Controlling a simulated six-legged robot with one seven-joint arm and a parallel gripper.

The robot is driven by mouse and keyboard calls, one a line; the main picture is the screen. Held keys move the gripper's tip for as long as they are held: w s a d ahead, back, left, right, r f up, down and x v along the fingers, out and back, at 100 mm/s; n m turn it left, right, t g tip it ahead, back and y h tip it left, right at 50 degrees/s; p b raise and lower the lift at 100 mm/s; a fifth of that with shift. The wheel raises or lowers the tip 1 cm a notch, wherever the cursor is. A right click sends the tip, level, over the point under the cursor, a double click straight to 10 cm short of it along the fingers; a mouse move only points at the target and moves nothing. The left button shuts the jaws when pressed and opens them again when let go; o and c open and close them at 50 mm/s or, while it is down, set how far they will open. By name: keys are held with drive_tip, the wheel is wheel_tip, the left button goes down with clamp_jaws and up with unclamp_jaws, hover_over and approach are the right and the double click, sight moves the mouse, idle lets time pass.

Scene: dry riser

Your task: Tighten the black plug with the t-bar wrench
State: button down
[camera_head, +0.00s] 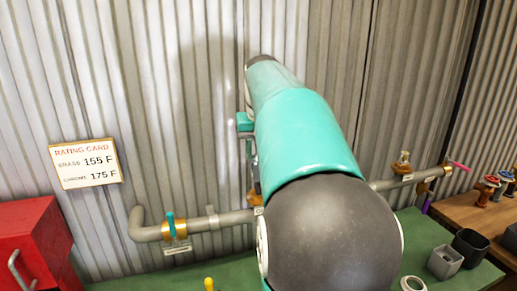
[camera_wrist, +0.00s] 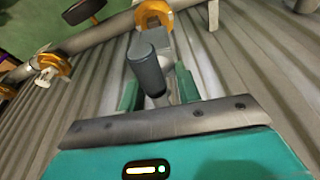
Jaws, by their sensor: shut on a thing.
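My gripper (camera_wrist: 158,94) is shut on a grey bar, which I take to be the handle of the t-bar wrench (camera_wrist: 148,70). The bar stands up between the teal fingers in the wrist view. Its far end lies in front of a brass fitting (camera_wrist: 154,13) on the grey pipe; I cannot tell whether it touches. I cannot make out the black plug. In the head view my arm covers most of the gripper (camera_head: 250,152) and the wrench, in front of the wall.
The pipe (camera_head: 235,218) runs along the corrugated wall, with a teal-handled brass fitting (camera_head: 172,228) at left and a brass fitting (camera_head: 402,164) at right.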

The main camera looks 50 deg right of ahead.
drive_tip(key=shift+f, duration=2.4)
drive_tip(key=m, duration=0.3)
drive_tip(key=shift+m+g+h, duration=0.4)
drive_tip(key=shift+s+d+m, duration=0.1)
drive_tip(key=shift+m, duration=0.9)
drive_tip(key=shift+m+g, duration=0.5)
drive_tip(key=shift+m, duration=0.4)
drive_tip(key=shift+n, duration=0.6)
drive_tip(key=shift+r, duration=0.15)
drive_tip(key=shift+w+d+r+v, duration=0.1)
drive_tip(key=shift+d+v, duration=0.25)
drive_tip(key=shift+v, duration=1.15)
drive_tip(key=shift+w+d+r+v, duration=0.1)
drive_tip(key=shift+d+v, duration=0.2)
drive_tip(key=shift+v, duration=1.2)
drive_tip(key=shift+w+d+r+v, duration=0.1)
drive_tip(key=shift+d+v, duration=0.25)
drive_tip(key=shift+v, duration=1.1)
